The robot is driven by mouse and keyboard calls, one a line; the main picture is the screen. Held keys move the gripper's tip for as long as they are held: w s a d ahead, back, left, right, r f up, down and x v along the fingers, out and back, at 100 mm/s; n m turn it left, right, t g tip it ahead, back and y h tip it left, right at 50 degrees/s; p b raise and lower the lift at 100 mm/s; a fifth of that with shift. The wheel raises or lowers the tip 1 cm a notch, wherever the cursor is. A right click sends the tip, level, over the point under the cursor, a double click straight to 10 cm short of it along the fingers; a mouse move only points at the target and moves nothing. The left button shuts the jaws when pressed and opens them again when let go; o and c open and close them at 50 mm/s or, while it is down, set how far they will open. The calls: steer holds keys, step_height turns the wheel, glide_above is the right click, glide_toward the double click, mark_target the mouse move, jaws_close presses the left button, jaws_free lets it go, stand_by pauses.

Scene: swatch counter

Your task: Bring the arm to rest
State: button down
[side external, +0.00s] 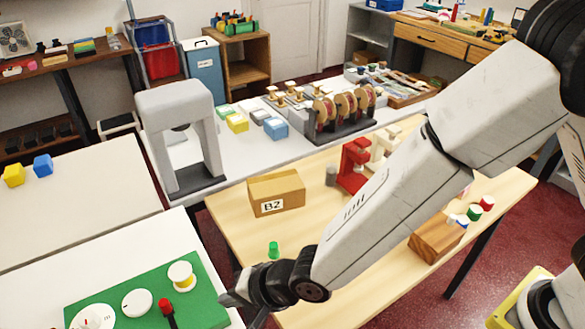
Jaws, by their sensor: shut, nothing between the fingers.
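My gripper (238,299) shows at the lower middle of the side view, at the end of my arm. It is shut and holds nothing. It is close to the right edge of a green board (205,299) on a white table. My wrist and forearm cross the wooden table from the upper right and hide part of it. The gap between gripper and board is hard to judge from this angle.
A cardboard box (277,193), small green piece (273,250), red stand (353,166) and wooden block (436,238) stand on the wooden table. A grey arch (180,135) stands behind.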

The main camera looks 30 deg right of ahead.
steer(key=w+d+r+n+g+h, duration=0.1)
steer(key=w+d+n+h, duration=0.1)
steer(key=d, duration=0.8)
steer(key=w+d+r+n+h, duration=0.2)
steer(key=d, duration=0.8)
steer(key=s+d+n+g+h, duration=0.1)
steer(key=s+d, duration=0.2)
steer(key=d, duration=0.3)
steer(key=s+d+n+g, duration=0.1)
steer(key=s+d+n, duration=0.1)
steer(key=d, duration=0.4)
steer(key=s+d+r+n+g+h, duration=0.1)
steer(key=s+d, duration=0.3)
steer(key=d, duration=0.2)
steer(key=shift+d+n+h, duration=0.2)
steer(key=shift+n+h, duration=0.1)
steer(key=shift+n, duration=0.1)
steer(key=shift+d+r, duration=0.1)
